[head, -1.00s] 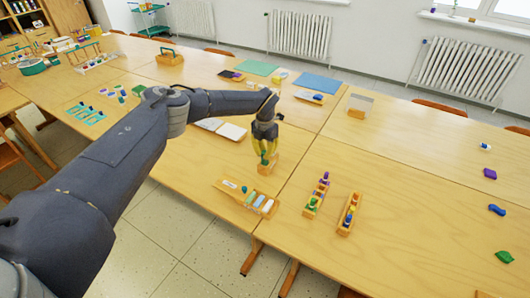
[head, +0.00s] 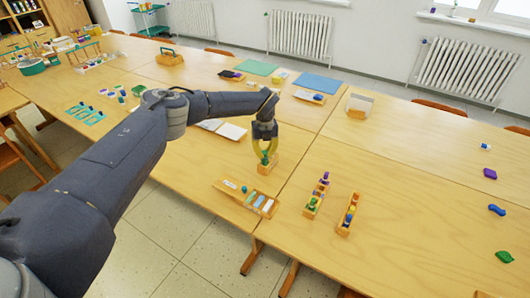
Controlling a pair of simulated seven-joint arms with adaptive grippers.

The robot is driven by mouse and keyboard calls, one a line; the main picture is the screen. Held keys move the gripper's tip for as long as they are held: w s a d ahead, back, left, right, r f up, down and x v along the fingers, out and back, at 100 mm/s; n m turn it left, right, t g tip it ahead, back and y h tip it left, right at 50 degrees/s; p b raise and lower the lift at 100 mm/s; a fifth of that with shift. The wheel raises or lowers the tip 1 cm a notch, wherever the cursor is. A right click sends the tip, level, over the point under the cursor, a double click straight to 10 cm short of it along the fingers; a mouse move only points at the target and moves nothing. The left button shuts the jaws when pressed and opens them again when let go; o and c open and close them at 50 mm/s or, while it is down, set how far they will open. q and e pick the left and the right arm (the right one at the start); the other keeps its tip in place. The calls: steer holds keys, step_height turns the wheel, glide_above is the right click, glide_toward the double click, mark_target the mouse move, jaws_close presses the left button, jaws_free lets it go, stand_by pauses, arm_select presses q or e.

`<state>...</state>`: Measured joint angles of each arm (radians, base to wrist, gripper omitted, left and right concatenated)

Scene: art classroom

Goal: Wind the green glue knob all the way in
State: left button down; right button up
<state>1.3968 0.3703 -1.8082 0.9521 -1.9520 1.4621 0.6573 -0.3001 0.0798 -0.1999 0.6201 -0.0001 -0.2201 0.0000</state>
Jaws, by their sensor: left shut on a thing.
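The green glue knob (head: 265,158) stands above a small orange wooden block (head: 265,169) on the table. My left gripper (head: 265,154) comes down from above with its yellow fingers on either side of the knob and is shut on it. The fingers hide part of the knob, and how deep it sits cannot be made out at this size. My right gripper is not in view.
A wooden tray (head: 228,192) with glue sticks lies just in front of the block. Two narrow wooden racks (head: 309,209) with coloured pieces stand to the right. White sheets (head: 232,132) lie behind at the left. The right table (head: 420,200) is mostly clear.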

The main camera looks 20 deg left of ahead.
arm_select(q)
steer(key=shift+n, duration=1.1)
steer(key=shift+c, duration=2)
jaws_free()
steer(key=m, duration=0.5)
steer(key=shift+m, duration=0.4)
steer(key=m, duration=0.5)
steer(key=shift+m, duration=0.4)
